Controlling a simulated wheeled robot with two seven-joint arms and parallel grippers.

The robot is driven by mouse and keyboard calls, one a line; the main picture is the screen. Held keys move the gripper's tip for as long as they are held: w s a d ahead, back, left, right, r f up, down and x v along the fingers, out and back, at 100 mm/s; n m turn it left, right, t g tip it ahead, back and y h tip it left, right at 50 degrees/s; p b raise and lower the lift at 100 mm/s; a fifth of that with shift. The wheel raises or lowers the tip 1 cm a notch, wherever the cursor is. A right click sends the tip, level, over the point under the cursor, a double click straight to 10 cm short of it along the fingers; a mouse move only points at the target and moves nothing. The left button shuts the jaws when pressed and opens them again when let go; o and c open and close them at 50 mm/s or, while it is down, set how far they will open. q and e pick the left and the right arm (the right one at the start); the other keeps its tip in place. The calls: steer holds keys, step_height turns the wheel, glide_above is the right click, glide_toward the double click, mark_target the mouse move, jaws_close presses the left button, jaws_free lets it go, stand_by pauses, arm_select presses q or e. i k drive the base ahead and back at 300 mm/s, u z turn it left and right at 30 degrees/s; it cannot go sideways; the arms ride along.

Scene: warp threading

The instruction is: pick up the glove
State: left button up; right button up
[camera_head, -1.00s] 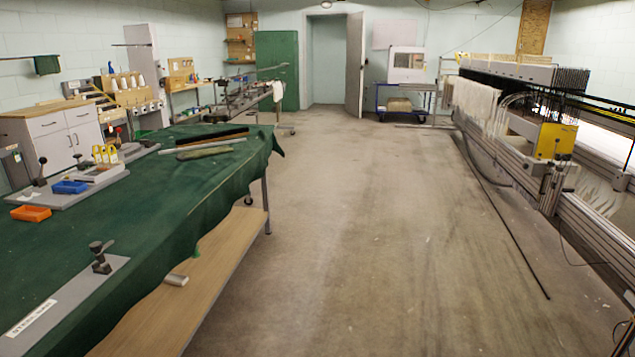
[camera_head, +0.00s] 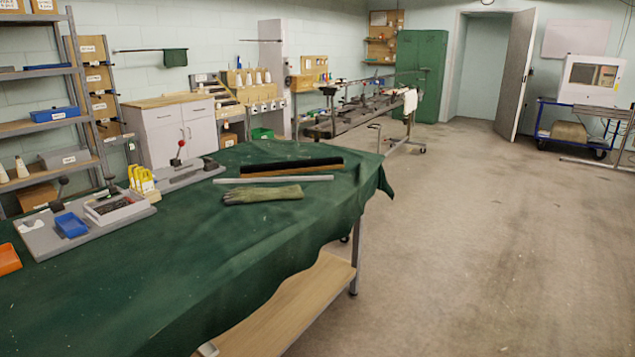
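A greenish-tan glove (camera_head: 263,194) lies flat on the green-covered table (camera_head: 200,260), toward the table's far right part. A pale metal strip (camera_head: 273,179) lies just behind it, and a dark brush-like bar with a wooden edge (camera_head: 280,167) lies behind that. Nothing covers the glove. Neither of my grippers shows in the view.
On the table's left stand a grey board with a blue bin (camera_head: 71,225), yellow bottles (camera_head: 142,181) and an orange bin (camera_head: 8,259). Shelves (camera_head: 40,128) and a white cabinet (camera_head: 172,135) stand behind. The floor (camera_head: 470,250) to the right is clear.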

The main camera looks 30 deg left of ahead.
mark_target(238, 196)
steer(key=i, duration=2.4)
steer(key=u, duration=1.2)
